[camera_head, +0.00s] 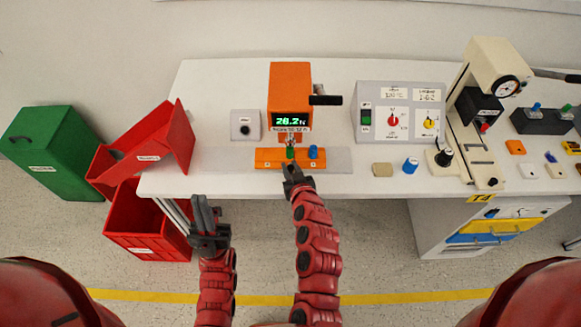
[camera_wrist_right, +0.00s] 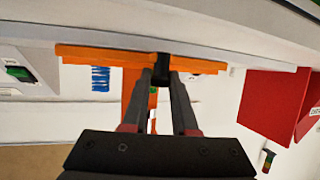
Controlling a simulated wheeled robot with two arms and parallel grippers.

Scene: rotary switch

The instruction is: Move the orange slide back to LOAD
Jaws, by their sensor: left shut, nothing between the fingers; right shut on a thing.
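The orange slide (camera_head: 268,158) lies on a grey rail (camera_head: 340,160) at the bench's front, below the orange press (camera_head: 290,90). Bare rail shows to its right. A green piece (camera_head: 291,153) and a blue piece (camera_head: 313,152) stand on it. My right gripper (camera_head: 290,168) is at the slide's front edge. In the right wrist view its fingers (camera_wrist_right: 163,76) are shut on a small black handle (camera_wrist_right: 162,58) against the orange slide (camera_wrist_right: 105,55). My left gripper (camera_head: 202,205) is shut and empty, in front of the bench to the left. I cannot read the slide's marks.
A grey box with a dark knob (camera_head: 245,125) stands left of the press. A control box (camera_head: 400,110) stands to its right. A beige block (camera_head: 382,170) and a blue knob (camera_head: 410,165) sit near the front edge. Red bins (camera_head: 145,240) stand at left.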

